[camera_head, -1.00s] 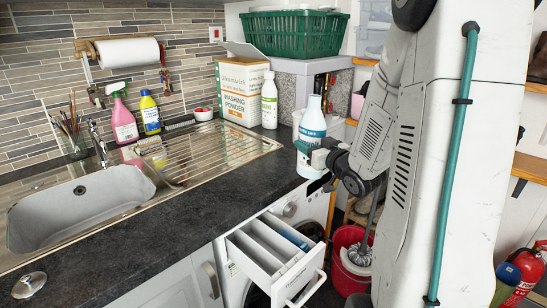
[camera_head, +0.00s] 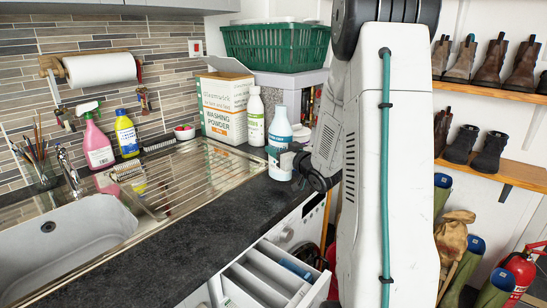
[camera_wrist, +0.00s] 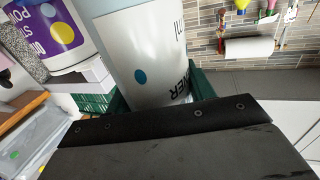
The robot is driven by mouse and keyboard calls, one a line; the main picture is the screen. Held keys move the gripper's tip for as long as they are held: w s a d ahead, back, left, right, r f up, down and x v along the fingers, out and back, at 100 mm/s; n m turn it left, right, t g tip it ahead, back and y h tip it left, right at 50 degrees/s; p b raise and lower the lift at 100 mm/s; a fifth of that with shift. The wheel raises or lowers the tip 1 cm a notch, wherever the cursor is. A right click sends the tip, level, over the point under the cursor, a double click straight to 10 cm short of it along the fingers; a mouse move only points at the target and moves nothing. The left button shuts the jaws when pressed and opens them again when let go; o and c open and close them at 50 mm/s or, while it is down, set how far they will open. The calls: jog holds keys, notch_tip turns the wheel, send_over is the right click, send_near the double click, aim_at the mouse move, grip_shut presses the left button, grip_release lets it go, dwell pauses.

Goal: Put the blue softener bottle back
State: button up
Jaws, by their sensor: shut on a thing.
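In the wrist view a large white container with a blue dot (camera_wrist: 150,60), apparently this bottle, stands just beyond my gripper's dark body. I cannot tell whether its base touches the counter (camera_head: 190,228).
A white bottle (camera_head: 256,120) and a washing powder box (camera_head: 225,108) stand close behind it. A green basket (camera_head: 277,45) sits on a box further back. The sink (camera_head: 72,250) is left.

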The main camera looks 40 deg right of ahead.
jog(key=shift+w, duration=0.3)
jog(key=shift+w+f, duration=0.15)
jog(key=shift+f, duration=0.75)
jog(key=shift+w+f, duration=0.15)
jog(key=shift+f, duration=0.75)
jog(key=shift+f, duration=0.1)
jog(key=o, duration=1.2)
jog(key=shift+f, duration=0.1)
